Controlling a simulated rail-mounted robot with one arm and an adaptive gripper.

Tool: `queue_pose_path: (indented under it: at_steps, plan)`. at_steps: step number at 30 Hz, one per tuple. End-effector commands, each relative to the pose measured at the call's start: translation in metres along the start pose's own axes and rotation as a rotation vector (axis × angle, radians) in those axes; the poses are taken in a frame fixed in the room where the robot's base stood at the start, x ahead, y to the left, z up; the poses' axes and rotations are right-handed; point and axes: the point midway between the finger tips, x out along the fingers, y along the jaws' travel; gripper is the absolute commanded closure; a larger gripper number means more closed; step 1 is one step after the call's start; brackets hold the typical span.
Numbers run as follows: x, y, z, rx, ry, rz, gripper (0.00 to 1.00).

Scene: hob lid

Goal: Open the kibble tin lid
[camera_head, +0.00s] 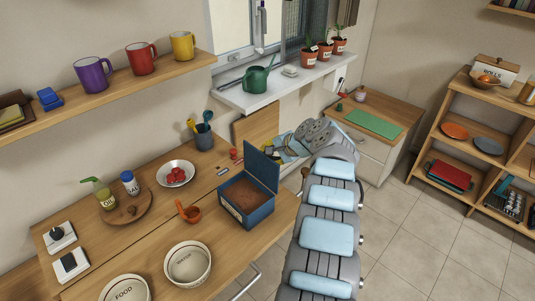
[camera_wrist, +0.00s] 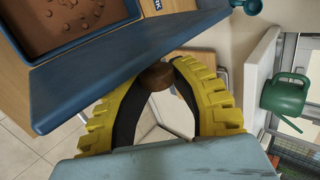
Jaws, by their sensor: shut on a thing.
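The kibble tin (camera_head: 240,213) is a dark blue box on the wooden counter, with brown kibble inside. Its blue lid (camera_head: 263,168) stands up steeply from the tin's right-rear side, so the tin is open. My gripper (camera_head: 284,147) is behind the lid in the head view, its fingertips partly hidden. In the wrist view my yellow-ridged fingers (camera_wrist: 160,77) close around a round brown knob (camera_wrist: 155,74) on the outer face of the lid (camera_wrist: 105,75). The open tin (camera_wrist: 50,42) with kibble shows beyond the lid at the upper left.
An orange-brown scoop (camera_head: 188,212) lies left of the tin, with two bowls (camera_head: 188,264) in front. A plate (camera_head: 174,173) of red items and a utensil cup (camera_head: 204,138) stand behind. The green watering can (camera_head: 257,79) is on the sill. Some counter beside the tin is clear.

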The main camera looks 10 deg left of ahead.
Motion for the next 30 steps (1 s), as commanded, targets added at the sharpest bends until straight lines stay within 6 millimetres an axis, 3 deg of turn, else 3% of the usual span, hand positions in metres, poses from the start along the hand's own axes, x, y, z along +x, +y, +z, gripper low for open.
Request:
queue_pose_path:
  at_steps: [13, 14, 16, 17, 30]
  plan:
    - [-0.0006, -0.0002, -0.0001, 0.001, -0.001, -0.001, 1.00]
    - [-0.0006, -0.0002, -0.0001, 0.001, -0.001, -0.001, 0.69]
    - [-0.0005, -0.0001, -0.0001, 0.001, -0.001, -0.001, 0.49]
    - [-0.0005, -0.0001, -0.0002, 0.001, -0.001, -0.001, 0.45]
    - [-0.0024, 0.0011, -0.0011, 0.001, -0.001, 0.000, 0.45]
